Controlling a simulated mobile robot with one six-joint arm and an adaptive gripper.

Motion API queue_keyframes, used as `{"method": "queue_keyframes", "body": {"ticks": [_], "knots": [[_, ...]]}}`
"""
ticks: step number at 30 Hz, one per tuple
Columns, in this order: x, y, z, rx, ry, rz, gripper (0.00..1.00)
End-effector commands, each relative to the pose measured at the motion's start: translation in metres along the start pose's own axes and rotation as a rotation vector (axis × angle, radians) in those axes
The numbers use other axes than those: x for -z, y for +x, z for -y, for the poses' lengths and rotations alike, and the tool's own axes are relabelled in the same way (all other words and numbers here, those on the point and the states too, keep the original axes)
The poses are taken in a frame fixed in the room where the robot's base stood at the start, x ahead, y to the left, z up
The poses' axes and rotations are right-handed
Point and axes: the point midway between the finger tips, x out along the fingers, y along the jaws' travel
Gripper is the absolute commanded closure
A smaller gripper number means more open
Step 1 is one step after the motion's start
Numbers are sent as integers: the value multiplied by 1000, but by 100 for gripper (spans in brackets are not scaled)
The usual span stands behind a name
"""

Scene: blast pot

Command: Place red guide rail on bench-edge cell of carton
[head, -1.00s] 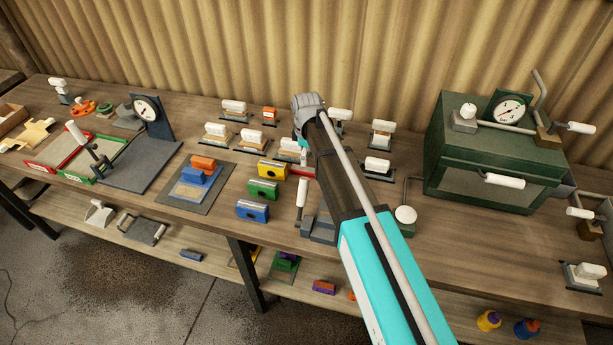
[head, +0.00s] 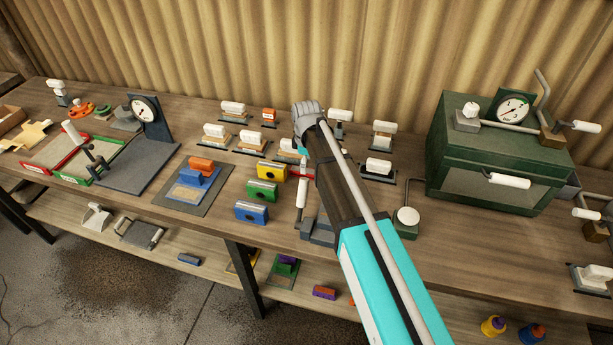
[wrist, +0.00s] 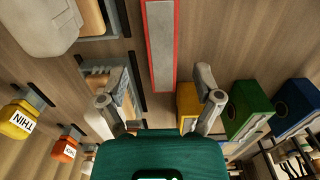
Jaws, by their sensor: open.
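The red guide rail (wrist: 160,50), a long strip with red edges and a grey middle, lies on the bench in the wrist view. Its near end is between and just beyond the two fingertips of my gripper (wrist: 159,96). The fingers are spread apart, with nothing held between them. In the head view a small red end of the rail (head: 302,172) shows beside my arm, which hides the rest of it and the fingers.
Yellow (head: 265,171), green (head: 262,192) and blue (head: 251,212) blocks stand close left of my arm. White-handled tools on small stands surround the rail. A green cabinet (head: 490,155) with a gauge is at the right. A gauge stand (head: 148,117) and red- and green-edged trays are at the left.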

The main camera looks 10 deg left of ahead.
Motion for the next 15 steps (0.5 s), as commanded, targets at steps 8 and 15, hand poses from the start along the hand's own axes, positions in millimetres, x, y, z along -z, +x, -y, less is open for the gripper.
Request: {"method": "queue_keyframes", "body": {"ticks": [8, 15], "knots": [[0, 26, 2, 0, 0, 0, 17], [0, 34, 2, 0, 0, 0, 17]]}}
